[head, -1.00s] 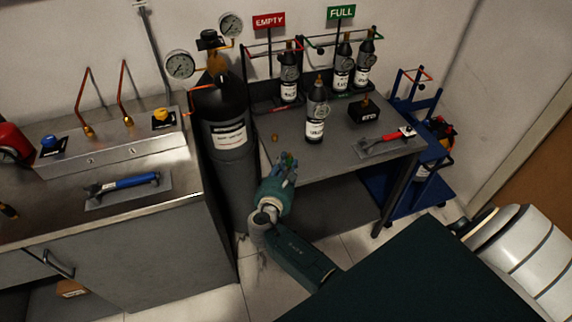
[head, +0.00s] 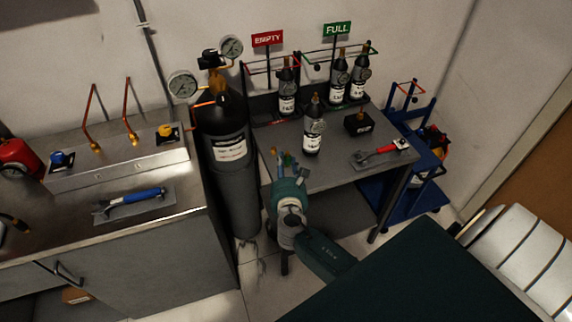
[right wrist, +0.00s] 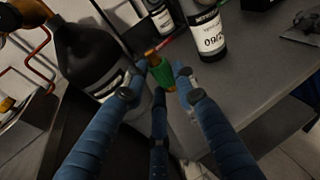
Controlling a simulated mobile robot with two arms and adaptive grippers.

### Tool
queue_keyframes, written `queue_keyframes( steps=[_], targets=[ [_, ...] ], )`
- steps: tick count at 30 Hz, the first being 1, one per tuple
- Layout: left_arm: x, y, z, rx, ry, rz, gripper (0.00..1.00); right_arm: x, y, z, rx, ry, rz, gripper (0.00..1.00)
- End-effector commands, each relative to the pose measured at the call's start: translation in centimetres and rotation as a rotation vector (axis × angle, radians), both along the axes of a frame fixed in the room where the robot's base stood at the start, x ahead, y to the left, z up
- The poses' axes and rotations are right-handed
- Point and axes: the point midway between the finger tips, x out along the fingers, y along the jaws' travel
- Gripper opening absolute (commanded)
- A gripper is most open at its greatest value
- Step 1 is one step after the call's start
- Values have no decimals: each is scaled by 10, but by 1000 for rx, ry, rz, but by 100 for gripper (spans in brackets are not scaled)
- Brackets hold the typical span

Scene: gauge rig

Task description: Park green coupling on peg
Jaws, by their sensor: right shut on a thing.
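My right gripper (head: 284,160) is at the left front edge of the small grey table. Its blue fingers are shut on the green coupling (right wrist: 161,73), which shows between the fingertips in the right wrist view. The coupling is mostly hidden by the fingers in the head view (head: 288,160). A small brass piece (head: 274,150) shows just left of the fingertips; I cannot tell whether it is the peg. No other peg is clear to me. My left gripper is not in view.
A large black cylinder (head: 224,135) with gauges stands just left of the gripper. A small labelled bottle (head: 313,135), a black block (head: 358,123) and a red-handled wrench (head: 383,150) are on the table (head: 335,173). A bench (head: 170,212) is at left.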

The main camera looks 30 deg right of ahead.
Motion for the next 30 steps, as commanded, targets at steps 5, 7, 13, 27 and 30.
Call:
queue_keyframes(
  steps=[5, 7, 13, 27, 30],
  targets=[
    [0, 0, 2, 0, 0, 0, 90, 0, 0, 1, -1, -1, -1, 0],
    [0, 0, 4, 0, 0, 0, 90, 0, 0, 1, -3, -1, -1, 0],
    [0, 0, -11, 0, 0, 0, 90, 0, 0, -15, -2, 0, -2, 0],
    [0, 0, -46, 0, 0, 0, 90, 0, -1, -56, -2, -1, -2, 0],
    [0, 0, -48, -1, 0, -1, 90, 0, -1, -58, -1, -2, -2, 0]
  ],
)
